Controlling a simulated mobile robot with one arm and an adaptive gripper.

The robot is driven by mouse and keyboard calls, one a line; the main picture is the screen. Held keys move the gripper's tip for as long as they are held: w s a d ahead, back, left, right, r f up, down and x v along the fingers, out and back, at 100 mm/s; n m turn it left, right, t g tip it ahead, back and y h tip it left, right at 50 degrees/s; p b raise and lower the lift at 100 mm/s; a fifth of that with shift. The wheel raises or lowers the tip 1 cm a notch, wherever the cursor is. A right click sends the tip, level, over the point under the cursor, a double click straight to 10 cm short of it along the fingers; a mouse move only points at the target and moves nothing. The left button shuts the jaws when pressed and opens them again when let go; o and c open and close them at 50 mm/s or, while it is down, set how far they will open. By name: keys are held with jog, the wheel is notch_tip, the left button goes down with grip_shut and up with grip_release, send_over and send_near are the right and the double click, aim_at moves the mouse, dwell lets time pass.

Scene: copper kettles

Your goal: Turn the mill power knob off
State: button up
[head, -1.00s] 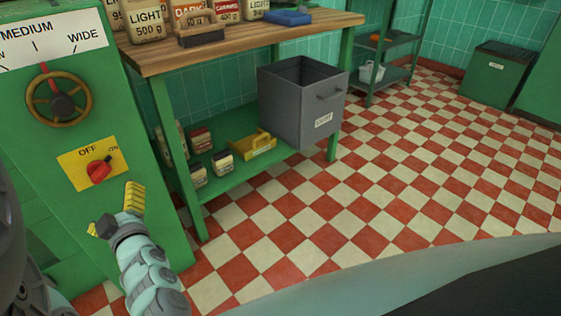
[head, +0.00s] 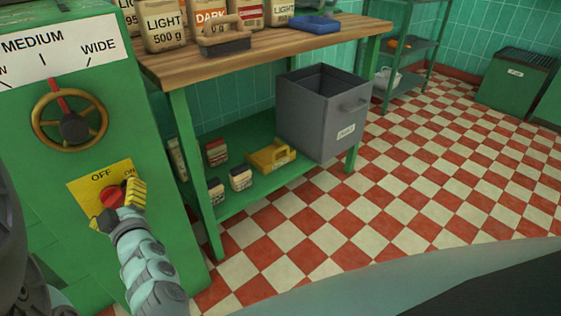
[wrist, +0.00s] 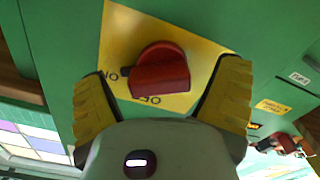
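The red mill power knob (head: 110,193) sits on a yellow plate (head: 83,188) marked OFF and ON, on the green machine front. The wrist view shows the knob (wrist: 160,72) close up, its dark tip at the ON mark. My gripper (head: 121,203) is in front of the plate and partly covers the knob in the head view. In the wrist view my gripper (wrist: 165,80) is open, one yellow-padded finger on each side of the knob, with gaps between pads and knob.
A brass handwheel (head: 70,122) is above the plate, under a scale marked MEDIUM and WIDE. The checkered floor to the right is clear.

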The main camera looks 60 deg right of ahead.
jog(key=shift+w+r, duration=0.1)
jog(key=shift+w, duration=0.05)
jog(key=c, duration=1.1)
jog(key=shift+c, duration=0.2)
jog(key=shift+f+n+b, duration=0.2)
jog(key=shift+n+b, duration=0.3)
jog(key=shift+n, duration=0.1)
jog(key=n+b, duration=0.2)
jog(key=n, duration=0.1)
jog(key=n+b, duration=0.2)
jog(key=n, duration=0.2)
jog(key=shift+a+b, duration=0.1)
jog(key=shift+b, duration=0.2)
jog(key=shift+r+n+b, duration=0.15)
jog(key=shift+n+b, duration=0.75)
jog(key=shift+n, duration=0.9)
jog(key=o, duration=1.2)
jog(key=shift+r, duration=0.1)
